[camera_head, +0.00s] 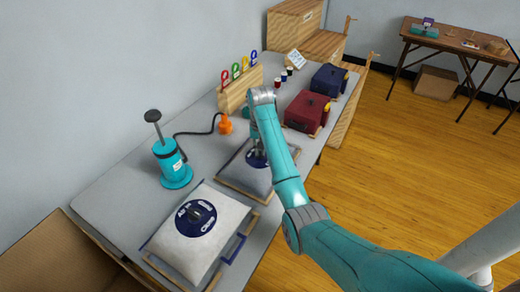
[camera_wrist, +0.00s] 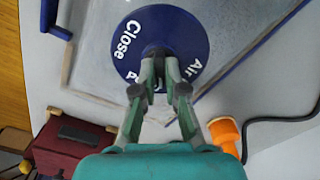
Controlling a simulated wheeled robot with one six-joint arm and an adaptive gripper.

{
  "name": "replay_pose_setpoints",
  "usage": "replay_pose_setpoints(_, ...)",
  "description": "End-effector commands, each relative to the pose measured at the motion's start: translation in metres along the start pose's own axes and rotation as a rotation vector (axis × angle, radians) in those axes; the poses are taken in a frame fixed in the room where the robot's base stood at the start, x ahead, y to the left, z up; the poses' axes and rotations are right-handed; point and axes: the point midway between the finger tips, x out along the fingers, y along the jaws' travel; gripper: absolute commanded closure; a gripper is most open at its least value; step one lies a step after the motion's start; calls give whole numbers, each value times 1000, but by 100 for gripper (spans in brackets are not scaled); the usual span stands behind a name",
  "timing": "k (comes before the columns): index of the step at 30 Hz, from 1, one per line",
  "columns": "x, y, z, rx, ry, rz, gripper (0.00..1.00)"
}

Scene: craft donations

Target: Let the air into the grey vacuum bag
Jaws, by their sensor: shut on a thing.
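The grey vacuum bag (camera_head: 238,177) lies on the long grey table, between a white bag and a maroon case. It fills the upper middle of the wrist view (camera_wrist: 215,20). Its round dark blue valve plate (camera_wrist: 183,22) carries the words "Close" and "Air" and a third, partly covered mark. My gripper (camera_wrist: 160,56) points down at the plate's centre and is shut on the valve knob there. The fingers mostly hide the knob, so its turn position cannot be told. In the head view my arm covers part of the bag.
The white bag (camera_head: 220,222) with a similar valve lies nearer. A teal pump (camera_head: 169,165) has a black hose to an orange nozzle (camera_head: 226,126), close beside the grey bag. A wooden rack (camera_head: 237,91) with coloured tools, a maroon case (camera_head: 306,112) and a navy case (camera_head: 329,79) stand farther back.

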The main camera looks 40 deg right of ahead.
Motion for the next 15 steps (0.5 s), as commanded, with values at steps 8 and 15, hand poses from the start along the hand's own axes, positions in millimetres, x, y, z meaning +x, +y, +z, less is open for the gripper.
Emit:
replay_pose_setpoints(8, 0, 0, 0, -262, 0, 0, 100)
replay_pose_setpoints(15, 0, 0, 0, -489, 0, 0, 100)
